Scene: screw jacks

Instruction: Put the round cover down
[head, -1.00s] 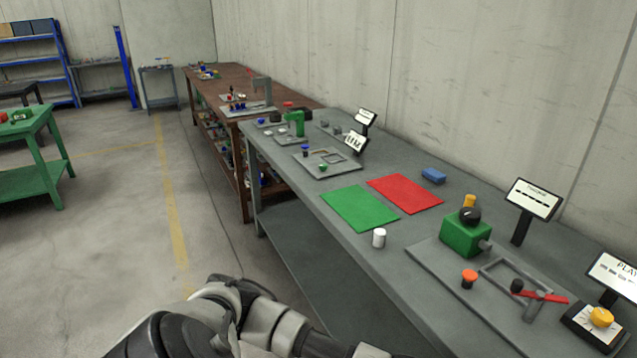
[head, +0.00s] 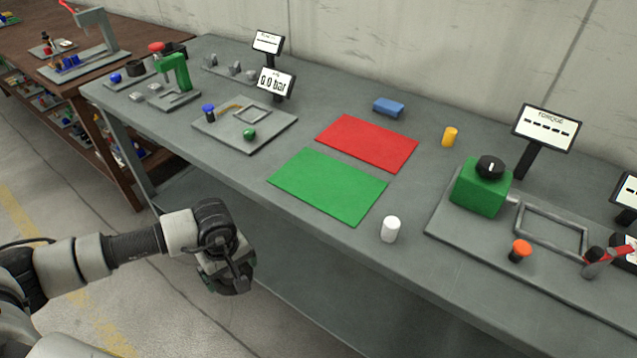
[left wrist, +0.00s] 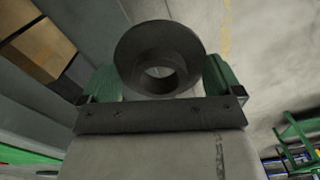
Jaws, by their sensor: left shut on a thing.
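The round cover (left wrist: 150,45) is a dark grey ring-like disc with a raised collar and a hole in the middle. It shows in the left wrist view between the two green fingers of my left gripper (left wrist: 160,78), which is shut on it. In the head view my left gripper (head: 228,278) hangs beside the front edge of the grey bench (head: 290,225), to the left of the green mat and lower in the picture. The cover cannot be made out clearly there. My right gripper is in neither view.
On the bench lie a green mat (head: 328,187) and a red mat (head: 367,143). A plate with a green box (head: 481,189) is at right. Both mats are bare.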

